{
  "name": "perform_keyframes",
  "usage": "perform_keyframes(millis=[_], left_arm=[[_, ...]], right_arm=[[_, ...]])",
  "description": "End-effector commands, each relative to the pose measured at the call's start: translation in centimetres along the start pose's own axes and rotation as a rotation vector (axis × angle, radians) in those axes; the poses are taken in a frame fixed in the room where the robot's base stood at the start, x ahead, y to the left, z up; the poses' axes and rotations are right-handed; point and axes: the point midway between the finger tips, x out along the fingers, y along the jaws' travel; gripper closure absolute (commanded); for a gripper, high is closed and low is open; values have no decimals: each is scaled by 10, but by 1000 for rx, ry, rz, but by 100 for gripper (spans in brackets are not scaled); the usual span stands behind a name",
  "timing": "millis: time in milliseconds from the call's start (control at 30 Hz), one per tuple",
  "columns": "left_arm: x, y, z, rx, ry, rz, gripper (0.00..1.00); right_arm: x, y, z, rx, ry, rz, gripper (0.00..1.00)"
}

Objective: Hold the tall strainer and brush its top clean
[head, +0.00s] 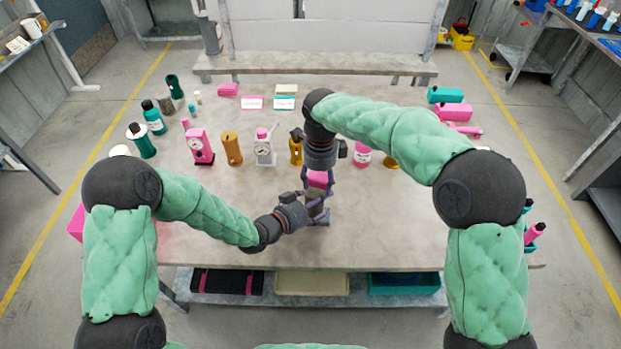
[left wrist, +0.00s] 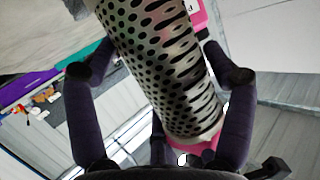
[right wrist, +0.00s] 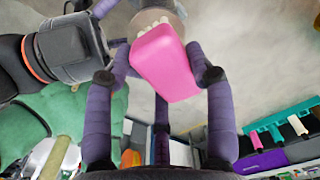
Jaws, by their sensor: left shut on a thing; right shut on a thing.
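The tall strainer, a grey metal cylinder full of holes, fills the middle of the left wrist view (left wrist: 165,70). My left gripper (head: 312,203) is shut around its side, low over the table's front half. My right gripper (head: 319,174) reaches down from above, shut on a pink brush (head: 318,180). In the right wrist view the pink brush block (right wrist: 165,62) sits between the fingers, its pale bristles toward the strainer's round end (right wrist: 160,5). The bristles look at or very near that end; contact is not clear. In the head view the strainer is mostly hidden.
The grey table (head: 380,235) has free room at front right. Behind the grippers stand a gauge pump (head: 264,148), a pink pump (head: 200,147) and an orange cylinder (head: 232,148). Teal bottles stand at left. Pink and teal boxes (head: 453,111) lie at right.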

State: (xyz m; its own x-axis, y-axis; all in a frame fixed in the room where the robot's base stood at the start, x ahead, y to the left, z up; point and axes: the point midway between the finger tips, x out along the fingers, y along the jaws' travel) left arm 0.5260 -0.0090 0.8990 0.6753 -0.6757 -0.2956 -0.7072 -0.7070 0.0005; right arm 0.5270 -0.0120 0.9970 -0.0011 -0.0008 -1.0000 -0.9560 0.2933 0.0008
Motion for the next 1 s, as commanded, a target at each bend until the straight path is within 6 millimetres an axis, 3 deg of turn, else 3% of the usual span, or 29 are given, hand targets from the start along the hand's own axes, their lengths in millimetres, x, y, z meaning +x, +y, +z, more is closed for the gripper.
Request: perform_keyframes(millis=[300,367,1000], left_arm=[[0,-1,-1,0,2,-2,53],[0,-1,-1,0,2,-2,53],[0,0,0,0,1,0,53]], right_arm=[[-2,-7,-22,-1,1,0,76],[-18,-8,-22,-1,-3,-5,76],[-74,-7,-22,0,-2,-2,76]])
